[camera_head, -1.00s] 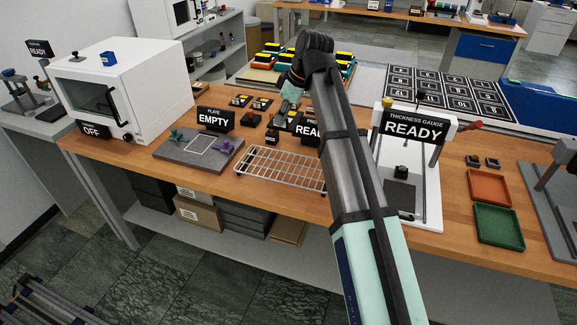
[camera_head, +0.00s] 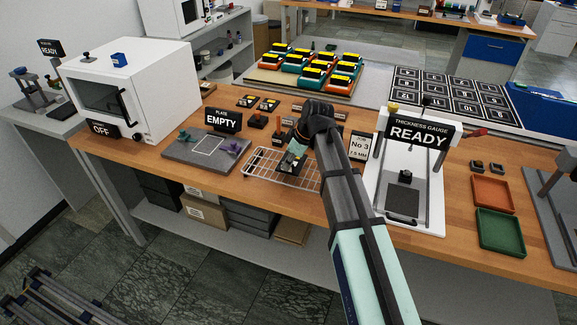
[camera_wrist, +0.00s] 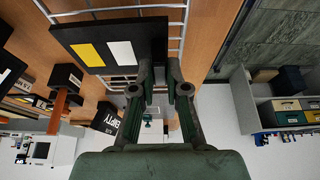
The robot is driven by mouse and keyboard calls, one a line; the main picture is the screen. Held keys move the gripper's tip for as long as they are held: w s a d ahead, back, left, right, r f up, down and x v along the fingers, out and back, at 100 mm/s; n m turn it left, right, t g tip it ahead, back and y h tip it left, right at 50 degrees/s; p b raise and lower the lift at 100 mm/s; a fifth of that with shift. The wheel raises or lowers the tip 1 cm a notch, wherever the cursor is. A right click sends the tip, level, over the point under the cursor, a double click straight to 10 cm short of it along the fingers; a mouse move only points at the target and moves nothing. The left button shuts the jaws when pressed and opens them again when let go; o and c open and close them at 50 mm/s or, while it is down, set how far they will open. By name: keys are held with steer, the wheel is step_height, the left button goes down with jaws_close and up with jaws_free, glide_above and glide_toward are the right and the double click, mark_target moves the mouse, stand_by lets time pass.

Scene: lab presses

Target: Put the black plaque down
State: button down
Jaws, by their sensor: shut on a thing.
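The black plaque (camera_wrist: 88,46), with one yellow and one white patch on its face, is in the wrist view. My gripper (camera_wrist: 158,66) is shut on its near right end. The wire rack (camera_wrist: 185,22) shows around and behind the plaque; I cannot tell whether the plaque touches it. In the head view my gripper (camera_head: 291,161) is over the right part of the wire rack (camera_head: 258,166), and my arm hides part of that side. The plaque is hard to make out there.
Left of the rack is a grey plate (camera_head: 188,155) with an EMPTY sign (camera_head: 222,120). Right of my arm stands the thickness gauge (camera_head: 428,190), marked READY. A white oven (camera_head: 130,85) is at the left. Orange (camera_head: 493,192) and green (camera_head: 500,230) trays lie at the right.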

steer(key=shift+f, duration=1.05)
steer(key=shift+f, duration=0.1)
steer(key=c, duration=1.2)
jaws_free()
steer(key=b+v, duration=0.2)
steer(key=v, duration=1)
steer(key=shift+a, duration=0.15)
